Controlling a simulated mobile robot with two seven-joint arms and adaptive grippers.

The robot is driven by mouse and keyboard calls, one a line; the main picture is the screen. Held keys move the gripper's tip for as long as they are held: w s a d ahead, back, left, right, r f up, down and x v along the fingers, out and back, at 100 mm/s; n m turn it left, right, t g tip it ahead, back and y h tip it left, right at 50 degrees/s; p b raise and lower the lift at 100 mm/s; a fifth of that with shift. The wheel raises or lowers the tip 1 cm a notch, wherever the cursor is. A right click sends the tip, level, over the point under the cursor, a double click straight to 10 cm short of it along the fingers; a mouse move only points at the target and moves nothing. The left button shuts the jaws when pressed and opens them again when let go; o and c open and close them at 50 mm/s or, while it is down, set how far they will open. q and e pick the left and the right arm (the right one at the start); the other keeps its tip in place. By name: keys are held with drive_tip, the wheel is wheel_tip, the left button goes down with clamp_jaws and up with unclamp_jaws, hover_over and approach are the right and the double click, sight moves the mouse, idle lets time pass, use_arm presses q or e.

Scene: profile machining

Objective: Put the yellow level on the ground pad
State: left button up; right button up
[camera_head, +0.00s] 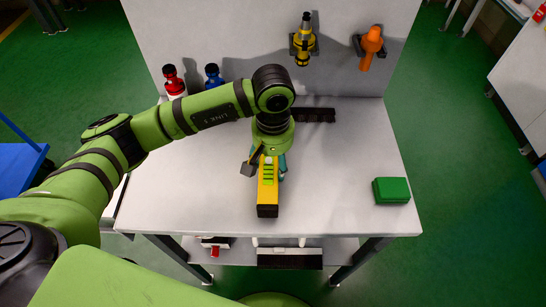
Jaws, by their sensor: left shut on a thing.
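The yellow level (267,196), a bar with a black end, is at the middle of the grey-white worktable (340,170), its black end toward the front edge. My left gripper (265,168) comes down over the level's far part and is shut on it. The gripper and wrist hide that part. I cannot tell whether the level touches the table or is held just above it. No thing in view is clearly the ground pad. My right gripper is not in view.
A green box (391,190) sits at the table's right. A dark toothed strip (318,115) lies at the back. Red (174,80) and blue (213,76) bottles stand back left. A yellow tool (303,45) and an orange tool (371,46) hang on the back panel.

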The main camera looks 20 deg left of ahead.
use_arm(q)
drive_tip(key=shift+f, duration=0.4)
drive_tip(key=shift+f, duration=0.1)
drive_tip(key=o, duration=1.2)
drive_tip(key=shift+f, duration=0.1)
drive_tip(key=o, duration=0.4)
